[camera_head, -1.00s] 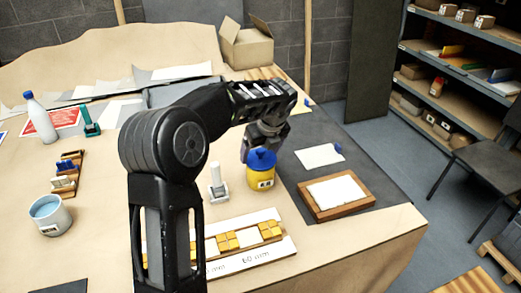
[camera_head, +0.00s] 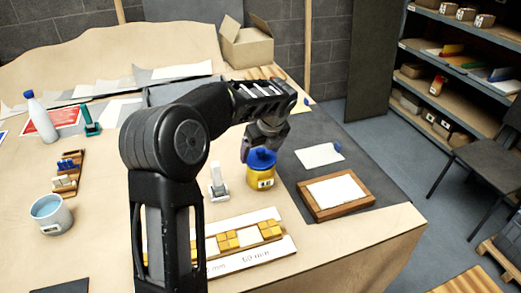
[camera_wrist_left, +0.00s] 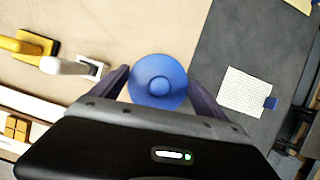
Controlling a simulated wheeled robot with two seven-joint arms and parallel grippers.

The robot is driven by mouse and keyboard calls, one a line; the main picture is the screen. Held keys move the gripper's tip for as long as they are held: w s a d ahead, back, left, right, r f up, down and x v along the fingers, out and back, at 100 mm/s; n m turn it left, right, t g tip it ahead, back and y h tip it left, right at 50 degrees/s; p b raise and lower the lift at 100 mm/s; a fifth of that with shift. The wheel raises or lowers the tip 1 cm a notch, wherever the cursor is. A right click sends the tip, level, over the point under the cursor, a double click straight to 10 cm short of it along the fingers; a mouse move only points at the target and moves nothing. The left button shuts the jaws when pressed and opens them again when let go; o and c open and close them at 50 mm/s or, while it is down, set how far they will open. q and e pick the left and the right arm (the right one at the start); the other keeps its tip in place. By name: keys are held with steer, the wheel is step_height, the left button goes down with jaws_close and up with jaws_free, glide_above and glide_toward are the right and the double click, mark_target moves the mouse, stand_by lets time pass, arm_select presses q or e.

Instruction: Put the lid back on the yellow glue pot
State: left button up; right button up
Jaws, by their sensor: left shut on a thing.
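The yellow glue pot (camera_head: 260,180) stands upright on the table, right of the middle in the head view. The blue lid (camera_head: 262,158) sits at the top of the pot; whether it is fully seated cannot be told. My left gripper (camera_head: 263,146) comes down from above and is shut on the lid. In the left wrist view the round blue lid (camera_wrist_left: 158,82) with its raised knob lies between the two fingers of the left gripper (camera_wrist_left: 158,88) and hides the pot below. My right gripper is not in view.
A white-handled tool (camera_head: 217,182) stands close left of the pot. In front lies a white strip with yellow tiles (camera_head: 232,240). A wooden-framed panel (camera_head: 337,192) lies to the right on a dark mat. A cup (camera_head: 50,215) and a bottle (camera_head: 40,117) stand at left.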

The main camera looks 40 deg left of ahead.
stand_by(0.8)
arm_select(q)
steer(key=shift+f+p, duration=0.15)
steer(key=shift+p, duration=0.3)
stand_by(0.5)
stand_by(0.8)
steer(key=o, duration=1.2)
steer(key=shift+c, duration=0.2)
steer(key=shift+p, duration=0.3)
